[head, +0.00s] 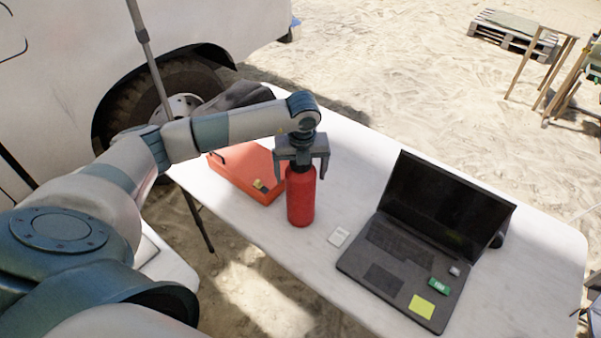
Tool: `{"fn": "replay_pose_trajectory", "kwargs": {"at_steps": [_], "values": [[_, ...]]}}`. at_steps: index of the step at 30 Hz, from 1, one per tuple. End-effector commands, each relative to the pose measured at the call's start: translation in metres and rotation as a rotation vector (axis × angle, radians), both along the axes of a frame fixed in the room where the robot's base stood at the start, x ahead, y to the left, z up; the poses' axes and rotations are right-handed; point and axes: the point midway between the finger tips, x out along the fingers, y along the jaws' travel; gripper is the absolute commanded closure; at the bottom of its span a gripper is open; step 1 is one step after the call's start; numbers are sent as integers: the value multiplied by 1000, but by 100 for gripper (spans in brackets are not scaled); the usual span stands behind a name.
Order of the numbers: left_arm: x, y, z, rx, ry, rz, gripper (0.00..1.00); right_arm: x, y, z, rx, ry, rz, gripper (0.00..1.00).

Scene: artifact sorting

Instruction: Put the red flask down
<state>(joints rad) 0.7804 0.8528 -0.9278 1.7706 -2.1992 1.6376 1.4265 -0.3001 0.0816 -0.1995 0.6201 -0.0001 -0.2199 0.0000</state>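The red flask (300,200) stands upright on the white table (335,175), left of the laptop. My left gripper (301,170) points down over the flask's top. Its two fingers are spread, one on each side of the upper flask, and a gap shows between the right finger and the flask. The gripper hides the flask's cap. My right gripper is not in view.
An orange-red tray (228,178) with small pieces lies just left of the flask. An open black laptop (385,262) with coloured notes is to the right. A white vehicle (60,70) stands behind left.

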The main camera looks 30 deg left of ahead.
Motion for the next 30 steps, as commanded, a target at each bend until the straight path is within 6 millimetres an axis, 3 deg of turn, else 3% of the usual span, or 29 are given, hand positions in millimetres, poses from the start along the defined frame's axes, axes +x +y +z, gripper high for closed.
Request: {"fn": "replay_pose_trajectory", "kwargs": {"at_steps": [6,11,24,30], "values": [[0,0,4,0,0,0,14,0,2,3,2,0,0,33],[0,-2,16,-1,-3,-1,14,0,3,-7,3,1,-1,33],[-9,-9,89,-1,-5,-2,14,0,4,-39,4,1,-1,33],[-12,-11,113,-1,-3,0,14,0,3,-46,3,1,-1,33]]}}
